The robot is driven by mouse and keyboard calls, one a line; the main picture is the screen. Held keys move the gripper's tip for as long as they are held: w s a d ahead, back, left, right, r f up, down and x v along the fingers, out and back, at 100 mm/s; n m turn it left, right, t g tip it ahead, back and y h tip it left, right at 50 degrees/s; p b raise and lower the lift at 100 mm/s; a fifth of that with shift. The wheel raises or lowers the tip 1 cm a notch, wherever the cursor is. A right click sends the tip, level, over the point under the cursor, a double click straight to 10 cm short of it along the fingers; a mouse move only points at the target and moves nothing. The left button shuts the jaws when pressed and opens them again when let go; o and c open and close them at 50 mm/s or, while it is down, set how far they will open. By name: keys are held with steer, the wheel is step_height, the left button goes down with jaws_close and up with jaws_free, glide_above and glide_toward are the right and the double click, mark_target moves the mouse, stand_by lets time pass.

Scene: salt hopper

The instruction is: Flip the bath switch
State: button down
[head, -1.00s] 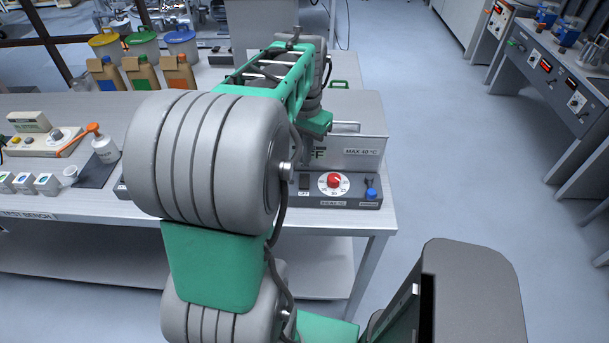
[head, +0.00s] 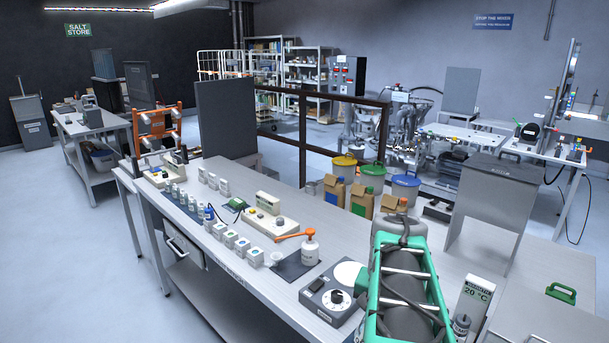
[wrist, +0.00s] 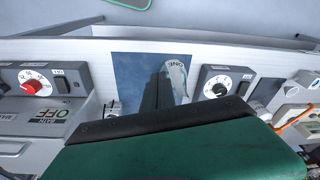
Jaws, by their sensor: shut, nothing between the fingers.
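The bath's control panel is at the left of the wrist view, with a red dial (wrist: 37,87) and a small dark rocker, the bath switch (wrist: 62,84), beside it. A label reading "BATH OFF" (wrist: 53,119) lies below, upside down. My gripper (wrist: 157,90) is shut and empty, its dark fingers over a dark blue mat, to the right of the switch and apart from it. Its green housing fills the bottom of the wrist view. In the head view the gripper is out of sight, and only the bath's grey top (head: 530,322) shows at the lower right.
A black-dial device (wrist: 221,85) stands right of the fingers in the wrist view. A white labelled object (wrist: 177,78) is close beside them. In the head view, a pump bottle (head: 309,250), small boxes and a 20 °C display (head: 474,303) stand along the bench.

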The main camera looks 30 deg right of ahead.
steer(key=w+a+f+n+t, duration=0.1)
steer(key=a+n, duration=0.5)
steer(key=a, duration=0.7)
steer(key=w+a+f+n+t+y, duration=0.1)
steer(key=w+a+n, duration=0.3)
steer(key=a, duration=1)
steer(key=shift+n+t, duration=0.4)
steer(key=shift+n, duration=0.8)
steer(key=shift+w, duration=0.1)
